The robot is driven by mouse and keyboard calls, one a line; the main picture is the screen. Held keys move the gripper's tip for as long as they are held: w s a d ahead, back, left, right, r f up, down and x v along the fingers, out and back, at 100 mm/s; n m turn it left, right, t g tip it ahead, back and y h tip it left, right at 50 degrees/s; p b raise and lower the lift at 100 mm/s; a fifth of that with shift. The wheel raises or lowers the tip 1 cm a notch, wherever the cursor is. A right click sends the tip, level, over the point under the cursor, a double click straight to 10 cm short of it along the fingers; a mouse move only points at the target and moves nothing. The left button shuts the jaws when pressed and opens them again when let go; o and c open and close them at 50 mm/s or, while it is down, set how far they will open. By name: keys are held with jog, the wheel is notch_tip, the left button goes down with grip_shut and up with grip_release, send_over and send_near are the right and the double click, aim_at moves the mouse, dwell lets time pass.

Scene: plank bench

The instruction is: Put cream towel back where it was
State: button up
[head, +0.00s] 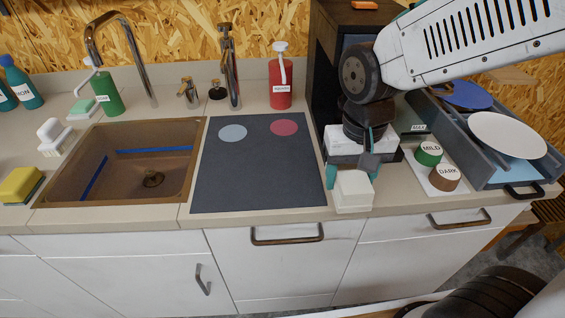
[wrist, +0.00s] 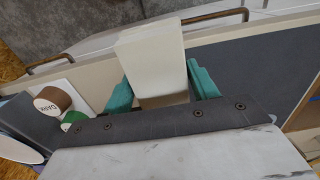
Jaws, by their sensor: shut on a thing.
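The cream towel (head: 353,192) is a pale folded block near the front edge of the counter, just right of the dark mat (head: 255,180). My gripper (head: 352,174) is shut on it, with a teal finger on each side. The wrist view also shows the cream towel (wrist: 152,58) between the teal fingers of my gripper (wrist: 162,88). I cannot tell whether its underside touches the counter. The wrist housing hides part of the counter behind it.
Right of my gripper stand a green MILD tin (head: 428,154) and a brown DARK tin (head: 445,178), with a rack (head: 487,172) of plates beyond. Left are the sink (head: 140,185), a yellow sponge (head: 19,184) and a green bottle (head: 106,95). A red bottle (head: 281,90) stands behind the mat.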

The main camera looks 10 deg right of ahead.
jog(key=w+a, duration=0.3)
jog(key=w+a+f, duration=0.1)
jog(key=w+a, duration=0.2)
jog(key=a, duration=0.1)
jog(key=w+a, duration=0.3)
jog(key=a, duration=0.1)
jog(key=shift+a+f, duration=0.1)
jog(key=shift+f, duration=1.85)
jog(key=shift+f, duration=0.15)
jog(key=o, duration=1.1)
notch_tip(320, 180, up, 12)
jog(key=s+d+r, duration=0.4)
jog(key=s+d, duration=0.4)
jog(key=d, duration=0.5)
jog(key=s+d+f+t, duration=0.1)
jog(key=s+d, duration=0.6)
jog(key=s, duration=0.4)
jog(key=shift+d+f, duration=0.25)
jog(key=shift+d, duration=0.1)
